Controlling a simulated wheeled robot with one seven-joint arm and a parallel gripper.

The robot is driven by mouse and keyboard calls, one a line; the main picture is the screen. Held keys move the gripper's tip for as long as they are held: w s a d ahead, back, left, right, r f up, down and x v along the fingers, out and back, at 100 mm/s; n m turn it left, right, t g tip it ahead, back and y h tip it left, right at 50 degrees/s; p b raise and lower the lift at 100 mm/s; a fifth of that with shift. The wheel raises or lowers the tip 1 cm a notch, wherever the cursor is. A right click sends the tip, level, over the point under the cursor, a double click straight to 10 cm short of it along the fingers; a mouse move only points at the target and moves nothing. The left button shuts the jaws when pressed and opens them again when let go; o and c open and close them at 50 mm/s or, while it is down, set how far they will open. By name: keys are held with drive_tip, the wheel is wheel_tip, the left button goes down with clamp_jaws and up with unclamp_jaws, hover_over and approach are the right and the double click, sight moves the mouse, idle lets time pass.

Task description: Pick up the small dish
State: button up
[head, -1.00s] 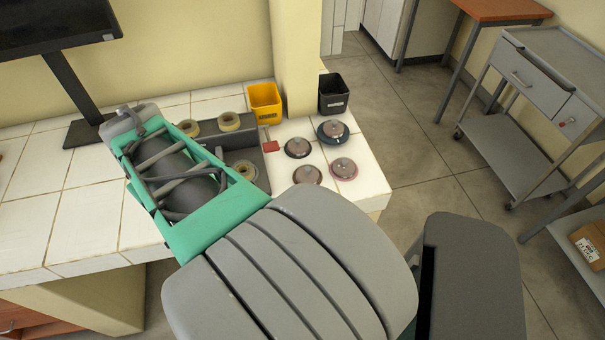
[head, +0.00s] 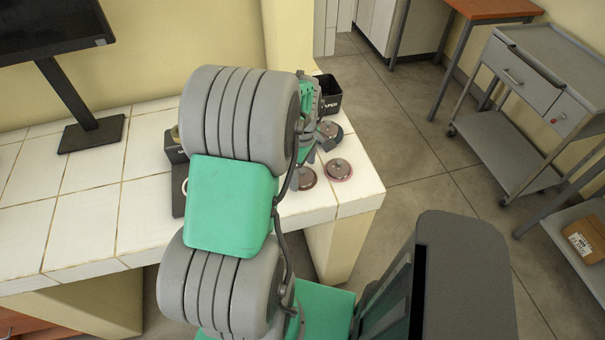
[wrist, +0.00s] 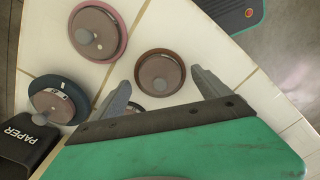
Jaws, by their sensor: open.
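Several round lidded dishes with grey knobs stand on the white tiled counter. The brown-rimmed dish (wrist: 160,75) lies just beyond and between my gripper's fingertips in the wrist view; it also shows in the head view (head: 306,179). The pink-rimmed dish (wrist: 96,34) is farther off at upper left, also in the head view (head: 338,170). The dark teal-rimmed dish (wrist: 58,99) is at left. My gripper (wrist: 160,78) is open and empty above the counter. I cannot tell which dish counts as the small one.
A black bin (head: 327,96) marked PAPER stands at the counter's back right corner; it shows at lower left in the wrist view (wrist: 24,145). A monitor (head: 50,30) stands at left. The left counter (head: 80,210) is clear. A grey trolley (head: 525,80) stands apart.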

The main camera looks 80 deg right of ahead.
drive_tip(key=shift+f, duration=0.5)
drive_tip(key=shift+c, duration=0.6)
drive_tip(key=c, duration=1.3)
drive_tip(key=shift+c, duration=0.5)
drive_tip(key=shift+r, duration=0.1)
